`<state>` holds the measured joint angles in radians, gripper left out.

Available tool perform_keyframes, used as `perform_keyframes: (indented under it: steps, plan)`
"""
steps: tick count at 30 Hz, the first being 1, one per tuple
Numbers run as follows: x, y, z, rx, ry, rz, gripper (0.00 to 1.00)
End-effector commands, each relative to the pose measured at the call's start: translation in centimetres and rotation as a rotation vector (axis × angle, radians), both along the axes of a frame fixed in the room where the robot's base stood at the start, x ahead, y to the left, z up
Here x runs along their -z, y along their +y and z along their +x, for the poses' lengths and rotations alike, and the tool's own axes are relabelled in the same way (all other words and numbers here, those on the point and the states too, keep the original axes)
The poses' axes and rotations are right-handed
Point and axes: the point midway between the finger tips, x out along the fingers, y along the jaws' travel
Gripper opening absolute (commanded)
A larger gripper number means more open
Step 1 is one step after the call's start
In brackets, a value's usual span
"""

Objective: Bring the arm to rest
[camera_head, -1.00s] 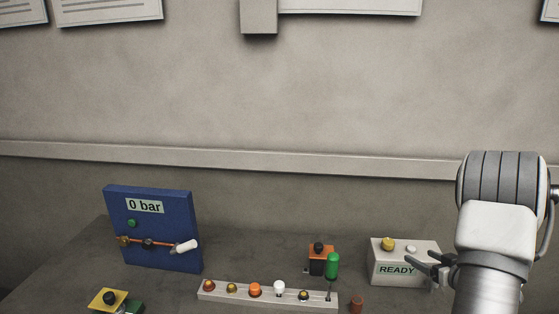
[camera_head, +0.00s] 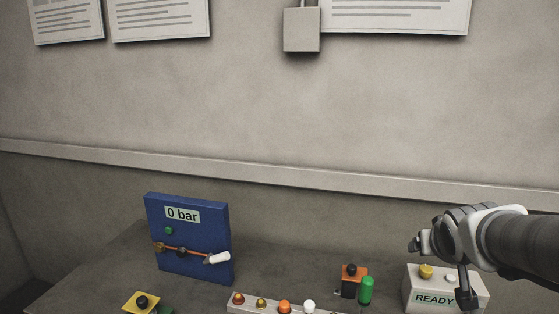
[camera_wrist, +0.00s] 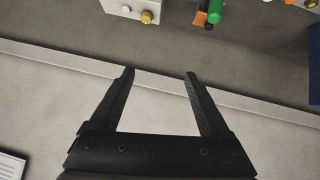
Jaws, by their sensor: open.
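My gripper (camera_head: 440,268) is at the right side of the head view, in front of and above the white box (camera_head: 421,287) labelled READY, and hides part of it. In the wrist view my gripper (camera_wrist: 160,73) shows two dark fingers spread wide with nothing between them. The white box also shows at the top of the wrist view (camera_wrist: 128,5), apart from the fingers.
A blue panel (camera_head: 190,215) reading 0 bar stands at the left of the table (camera_head: 105,265). A yellow block with a black knob (camera_head: 141,301), a pale strip with several coloured knobs (camera_head: 262,309), an orange block (camera_head: 349,285) and a green cylinder (camera_head: 366,290) stand near the front.

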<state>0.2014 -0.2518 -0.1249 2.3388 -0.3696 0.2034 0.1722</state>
Motion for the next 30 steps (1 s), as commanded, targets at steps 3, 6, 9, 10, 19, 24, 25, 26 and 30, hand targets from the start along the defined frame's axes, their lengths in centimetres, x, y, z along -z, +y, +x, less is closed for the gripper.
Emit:
perform_keyframes:
  steps: [3,6,9,10,19,24,25,26,30]
  plan:
    - [-0.5,4.1,-3.7,-0.030,0.064,0.050,0.80]
    - [-0.4,7.3,-7.0,-0.066,0.131,0.093,0.80]
    - [-0.1,10.3,-10.4,-0.112,0.198,0.134,0.80]
    - [0.0,11.1,-11.4,-0.126,0.217,0.144,0.80]
    - [1.0,15.2,-17.1,-0.219,0.332,0.202,0.80]
    - [1.1,15.3,-17.2,-0.221,0.335,0.202,0.80]
    - [1.1,15.3,-17.2,-0.221,0.335,0.202,0.80]
    - [1.1,15.3,-17.2,-0.221,0.335,0.202,0.80]
    - [1.1,15.3,-17.2,-0.221,0.335,0.202,0.80]
